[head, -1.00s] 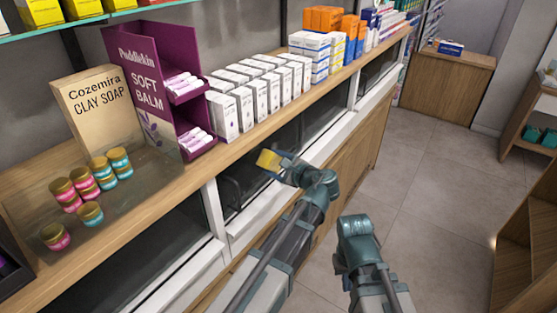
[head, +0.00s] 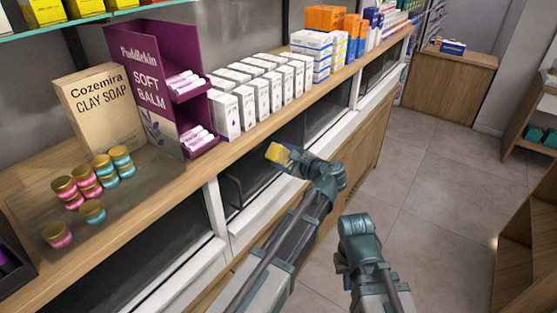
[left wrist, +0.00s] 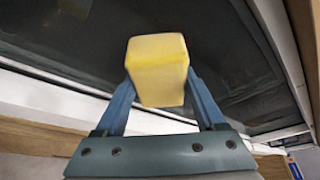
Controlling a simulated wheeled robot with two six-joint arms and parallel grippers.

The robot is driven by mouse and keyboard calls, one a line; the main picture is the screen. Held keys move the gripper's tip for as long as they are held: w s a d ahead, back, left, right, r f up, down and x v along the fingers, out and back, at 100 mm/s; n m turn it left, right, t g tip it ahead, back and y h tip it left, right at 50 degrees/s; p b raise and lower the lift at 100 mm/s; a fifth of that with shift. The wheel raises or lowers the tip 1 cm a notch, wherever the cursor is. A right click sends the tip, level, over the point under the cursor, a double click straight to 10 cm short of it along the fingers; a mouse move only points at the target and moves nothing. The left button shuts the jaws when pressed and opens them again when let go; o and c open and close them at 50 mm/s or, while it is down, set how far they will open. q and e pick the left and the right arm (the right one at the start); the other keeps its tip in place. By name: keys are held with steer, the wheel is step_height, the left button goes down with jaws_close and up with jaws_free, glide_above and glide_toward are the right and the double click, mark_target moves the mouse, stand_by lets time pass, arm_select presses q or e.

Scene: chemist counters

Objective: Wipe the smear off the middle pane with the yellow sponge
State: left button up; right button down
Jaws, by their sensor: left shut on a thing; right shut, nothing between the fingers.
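The yellow sponge (head: 278,153) is held in my left gripper (head: 290,158), in front of the middle pane (head: 245,182) under the counter. In the left wrist view the sponge (left wrist: 158,70) sits between the two blue fingers of my left gripper (left wrist: 160,98), with dark glass (left wrist: 225,55) behind it. I cannot tell whether the sponge touches the glass. No smear can be made out on the dark pane; the sponge and arm hide part of it. My right gripper (head: 356,228) is shut and empty, out over the floor to the right.
White frame posts (head: 217,220) and a white sill (head: 260,222) border the pane. Above, the wooden counter (head: 150,200) carries small jars (head: 92,212), a purple display (head: 165,85) and rows of white boxes (head: 250,92). The floor (head: 430,180) at right is clear.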

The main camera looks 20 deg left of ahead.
mark_target(288, 151)
arm_select(q)
steer(key=shift+w+d, duration=0.25)
steer(key=shift+w, duration=0.35)
steer(key=shift+w+d, duration=0.2)
steer(key=shift+w, duration=0.45)
steer(key=shift+w+d, duration=0.25)
steer(key=shift+w, duration=0.35)
steer(key=shift+a, duration=0.1)
steer(key=shift+s, duration=0.1)
steer(key=shift+s+a, duration=0.35)
steer(key=shift+s, duration=0.55)
steer(key=shift+s+a, duration=0.3)
steer(key=shift+s, duration=0.55)
steer(key=shift+s, duration=0.1)
steer(key=shift+s+a, duration=0.3)
steer(key=shift+s, duration=0.6)
steer(key=shift+s+a, duration=0.3)
steer(key=shift+s, duration=0.55)
steer(key=shift+d, duration=0.15)
